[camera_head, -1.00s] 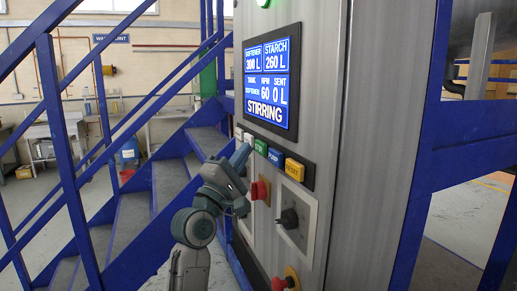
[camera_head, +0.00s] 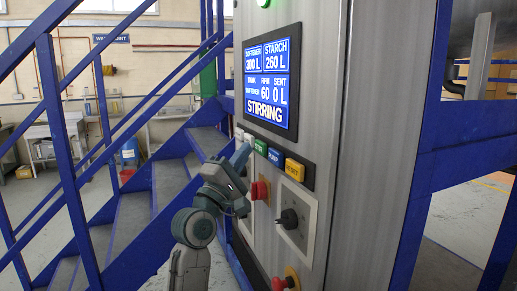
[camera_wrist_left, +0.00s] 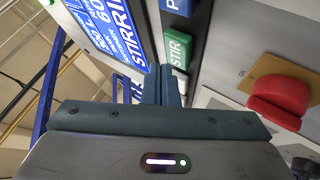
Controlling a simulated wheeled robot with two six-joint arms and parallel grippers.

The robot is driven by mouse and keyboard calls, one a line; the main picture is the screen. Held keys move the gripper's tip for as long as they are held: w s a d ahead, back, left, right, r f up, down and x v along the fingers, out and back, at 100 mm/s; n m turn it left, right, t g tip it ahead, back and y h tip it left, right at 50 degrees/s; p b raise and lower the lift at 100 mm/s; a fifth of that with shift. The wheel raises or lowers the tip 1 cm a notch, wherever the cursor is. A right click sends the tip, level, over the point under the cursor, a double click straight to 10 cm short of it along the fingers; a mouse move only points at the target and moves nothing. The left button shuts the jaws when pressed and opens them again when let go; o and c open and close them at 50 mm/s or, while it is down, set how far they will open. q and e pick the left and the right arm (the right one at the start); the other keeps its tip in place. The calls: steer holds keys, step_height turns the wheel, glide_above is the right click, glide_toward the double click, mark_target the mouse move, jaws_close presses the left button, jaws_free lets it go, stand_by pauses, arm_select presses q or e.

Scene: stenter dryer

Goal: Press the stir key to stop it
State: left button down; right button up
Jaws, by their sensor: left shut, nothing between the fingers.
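The green stir key (camera_head: 260,148) sits in the key row on the grey control panel, between a white key and the blue pump key (camera_head: 275,156). In the left wrist view the stir key (camera_wrist_left: 178,48) shows its label just right of the fingertips. The shut fingers also show in the left wrist view (camera_wrist_left: 163,80). My right gripper is out of view.
Below the keys are a red knob (camera_head: 260,190), a black rotary switch (camera_head: 289,218) and a red button (camera_head: 286,281). The yellow reset key (camera_head: 294,169) ends the row. Blue stairs and railings (camera_head: 70,170) stand left of the panel.

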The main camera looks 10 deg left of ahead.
arm_select(q)
steer(key=shift+w+d, duration=0.1)
steer(key=shift+w+d, duration=0.15)
steer(key=shift+d, duration=0.15)
steer(key=shift+w+d, duration=0.3)
steer(key=shift+d, duration=0.1)
stand_by(0.8)
steer(key=shift+a, duration=0.1)
steer(key=shift+s+a+p, duration=0.5)
steer(key=shift+s+a, duration=0.05)
steer(key=shift+a, duration=0.1)
stand_by(0.3)
steer(key=s+a+p, duration=0.1)
steer(key=a, duration=0.1)
steer(key=s+a+p, duration=0.1)
steer(key=a, duration=0.1)
steer(key=shift+s, duration=0.4)
